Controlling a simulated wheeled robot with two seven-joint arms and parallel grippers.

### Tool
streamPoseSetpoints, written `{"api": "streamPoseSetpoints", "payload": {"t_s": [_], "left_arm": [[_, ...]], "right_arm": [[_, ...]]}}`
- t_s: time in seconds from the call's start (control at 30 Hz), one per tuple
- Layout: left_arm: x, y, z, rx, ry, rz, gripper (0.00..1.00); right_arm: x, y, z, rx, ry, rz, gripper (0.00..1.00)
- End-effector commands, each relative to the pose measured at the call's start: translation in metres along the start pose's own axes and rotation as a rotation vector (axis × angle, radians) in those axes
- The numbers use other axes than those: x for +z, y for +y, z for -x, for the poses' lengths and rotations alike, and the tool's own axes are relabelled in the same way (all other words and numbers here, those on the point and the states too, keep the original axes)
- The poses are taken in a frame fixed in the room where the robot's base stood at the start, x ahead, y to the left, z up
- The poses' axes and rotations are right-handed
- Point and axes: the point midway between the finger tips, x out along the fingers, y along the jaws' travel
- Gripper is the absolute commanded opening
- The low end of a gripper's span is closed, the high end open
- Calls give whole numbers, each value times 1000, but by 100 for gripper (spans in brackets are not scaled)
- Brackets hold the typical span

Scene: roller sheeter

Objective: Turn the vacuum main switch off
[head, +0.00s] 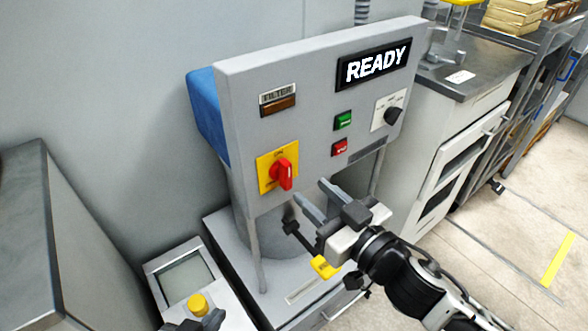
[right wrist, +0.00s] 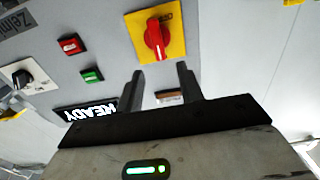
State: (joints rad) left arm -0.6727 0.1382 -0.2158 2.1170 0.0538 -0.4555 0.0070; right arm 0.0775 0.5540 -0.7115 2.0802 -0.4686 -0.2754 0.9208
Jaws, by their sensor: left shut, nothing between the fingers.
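The main switch is a red rotary handle (head: 284,174) on a yellow plate (head: 264,178) at the panel's lower left. In the right wrist view the red handle (right wrist: 157,40) is beyond the fingertips. My right gripper (head: 311,198) is open and empty, just right of and below the switch, apart from it. Its two fingers (right wrist: 160,80) show spread in the right wrist view. My left gripper (head: 207,320) is shut, only partly in view at the bottom edge.
The grey panel (head: 235,125) has a READY display (head: 373,66), a green button (head: 343,120), a red button (head: 339,147) and a black knob (head: 393,115). A yellow-handled lever (head: 325,268) is below my right gripper. A box with a screen (head: 187,277) stands lower left.

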Motion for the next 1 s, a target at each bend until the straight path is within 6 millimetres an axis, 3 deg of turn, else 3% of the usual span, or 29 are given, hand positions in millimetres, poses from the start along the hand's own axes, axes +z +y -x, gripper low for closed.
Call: {"api": "streamPoseSetpoints", "payload": {"t_s": [0.1,0.3,0.5,0.77,0.9,1.0], "left_arm": [[3,-1,1,-3,-14,-6,0],[3,-2,2,-4,-16,-14,0],[2,-2,2,-5,-17,-17,0],[3,-1,2,-4,-17,-17,0],[3,-1,2,-4,-18,-17,0],[3,-1,2,-3,-18,-16,0]], "right_arm": [[-2,0,-27,1,1,1,37],[0,0,-56,1,0,0,37],[0,0,-68,1,-1,0,37],[1,0,-68,1,-2,0,37],[1,0,-68,1,-2,-1,0],[1,0,-68,1,-2,-1,0]]}}
